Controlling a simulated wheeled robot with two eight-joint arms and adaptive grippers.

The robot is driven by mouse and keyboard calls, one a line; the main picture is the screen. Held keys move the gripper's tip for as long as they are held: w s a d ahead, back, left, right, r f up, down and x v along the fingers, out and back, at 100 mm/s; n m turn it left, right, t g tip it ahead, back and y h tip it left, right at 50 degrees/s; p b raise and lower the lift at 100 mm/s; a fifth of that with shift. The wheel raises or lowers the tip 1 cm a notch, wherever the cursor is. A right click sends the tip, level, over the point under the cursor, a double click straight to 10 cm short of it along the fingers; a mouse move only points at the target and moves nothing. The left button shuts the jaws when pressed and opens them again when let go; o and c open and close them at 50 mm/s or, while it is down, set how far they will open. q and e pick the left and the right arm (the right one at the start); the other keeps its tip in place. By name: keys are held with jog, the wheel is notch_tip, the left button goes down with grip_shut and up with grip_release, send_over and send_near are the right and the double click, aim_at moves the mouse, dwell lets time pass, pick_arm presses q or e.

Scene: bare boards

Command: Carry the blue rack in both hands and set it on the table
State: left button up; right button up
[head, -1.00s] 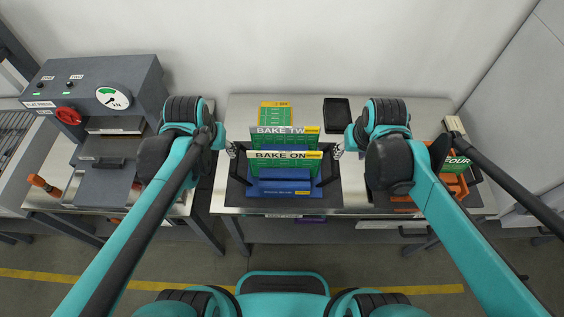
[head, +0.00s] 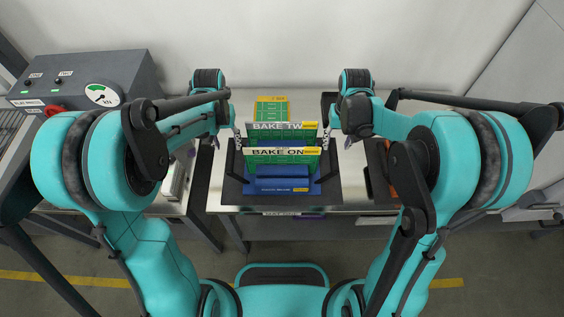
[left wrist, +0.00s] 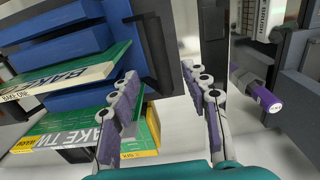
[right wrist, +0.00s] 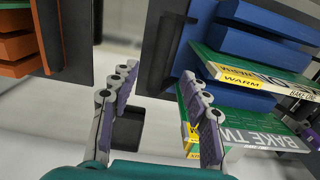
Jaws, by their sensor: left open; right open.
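The blue rack (head: 283,185) stands on the grey table (head: 350,190), with dark side panels and upright green boards lettered BAKE. Its blue slots also show in the left wrist view (left wrist: 75,45) and the right wrist view (right wrist: 245,45). My left gripper (head: 237,136) is open at the rack's left side. In the left wrist view its fingers are spread near a dark side panel (left wrist: 158,50). My right gripper (head: 334,134) is open at the rack's right side, its fingers spread near the other panel (right wrist: 163,50). I cannot tell whether either touches the rack.
An orange rack (right wrist: 18,55) stands to the right, mostly hidden behind my right arm in the head view. A white wall closes off the back.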

aim_at(230, 154)
pick_arm(q)
notch_tip(230, 154, down, 7)
jog(key=shift+f, duration=0.2)
pick_arm(e)
notch_tip(230, 154, down, 7)
jog(key=shift+f, duration=0.2)
pick_arm(q)
jog(key=shift+c, duration=0.4)
pick_arm(e)
jog(key=shift+c, duration=0.4)
pick_arm(q)
grip_shut()
pick_arm(e)
grip_shut()
